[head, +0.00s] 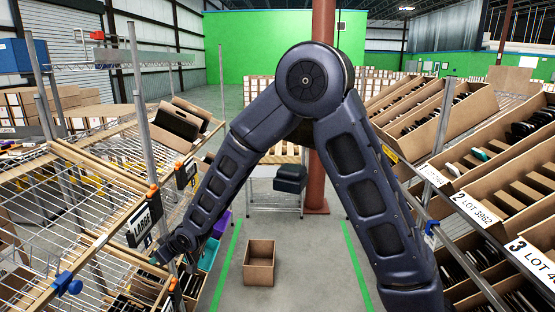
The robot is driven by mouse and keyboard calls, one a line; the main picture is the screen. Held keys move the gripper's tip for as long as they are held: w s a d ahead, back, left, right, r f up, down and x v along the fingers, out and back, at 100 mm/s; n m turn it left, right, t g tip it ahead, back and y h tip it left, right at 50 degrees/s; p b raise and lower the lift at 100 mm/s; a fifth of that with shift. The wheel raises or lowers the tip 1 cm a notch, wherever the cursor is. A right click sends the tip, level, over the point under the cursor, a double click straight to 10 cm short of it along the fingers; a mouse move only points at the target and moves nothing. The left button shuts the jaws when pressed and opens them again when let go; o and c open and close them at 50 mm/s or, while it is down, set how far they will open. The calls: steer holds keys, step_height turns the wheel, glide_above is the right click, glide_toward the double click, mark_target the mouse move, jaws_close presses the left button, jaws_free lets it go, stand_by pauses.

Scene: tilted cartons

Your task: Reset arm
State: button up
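My arm rises from the lower right, bends at a high elbow in the middle of the head view and reaches down to the left. Its far end (180,246) is beside the left rack, near the black "LARGE" sign (143,220). The fingers are too small and too hidden to make out, so I cannot tell whether my gripper is open, shut or holding something.
The wire rack (60,225) on the left stands close to my arm's end. Tilted cartons (500,160) line the right rack. An open brown box (259,265) sits on the floor between green lines. A red column (323,185) stands behind my arm.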

steer(key=w+d+r+m+t+h, duration=0.15)
steer(key=w+d+r, duration=0.4)
steer(key=d, duration=0.65)
steer(key=w+d+r+m+h, duration=0.25)
steer(key=w+d+r, duration=0.3)
steer(key=d, duration=0.65)
steer(key=w+d+r+m+t+h, duration=0.1)
steer(key=w+d+r+m, duration=0.35)
steer(key=d, duration=0.75)
steer(key=s+d+r+m+h, duration=0.1)
steer(key=s+d+r, duration=0.15)
steer(key=d, duration=0.75)
steer(key=s+d+r+m+h, duration=0.15)
steer(key=d+r, duration=0.25)
steer(key=d, duration=0.5)
steer(key=s+d+m+g+h, duration=0.1)
steer(key=s+d+m, duration=0.2)
steer(key=s+d, duration=0.9)
steer(key=shift+s+d+r+m+h, duration=0.25)
steer(key=shift+s+r+m+h, duration=0.1)
steer(key=shift+s, duration=0.6)
